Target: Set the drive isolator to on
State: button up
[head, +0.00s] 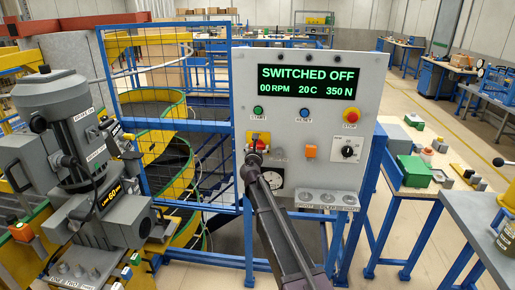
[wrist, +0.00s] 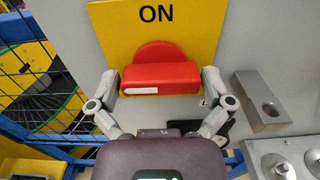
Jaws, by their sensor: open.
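The drive isolator is a red handle (wrist: 160,78) on a yellow plate (wrist: 106,38) marked ON above it. The handle lies horizontal, with a white bar on its left part. My gripper (wrist: 160,82) is open, with one finger at each end of the handle. I cannot tell whether the fingers touch it. In the head view the yellow plate (head: 250,136) is on the grey control panel (head: 215,120), mostly hidden by my gripper (head: 255,150). The panel's display (head: 308,82) reads SWITCHED OFF, 00 RPM.
A metal block with a hole (wrist: 262,102) projects from the panel right of my gripper. Start (head: 258,113), reset (head: 304,115) and stop (head: 351,115) buttons sit above. A blue mesh guard (head: 160,75) and grey motor unit (head: 75,125) stand left.

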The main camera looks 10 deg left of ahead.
jog(key=c, duration=0.8)
jog(key=shift+m, duration=0.3)
jog(key=m, duration=1.3)
jog(key=shift+m, duration=2.2)
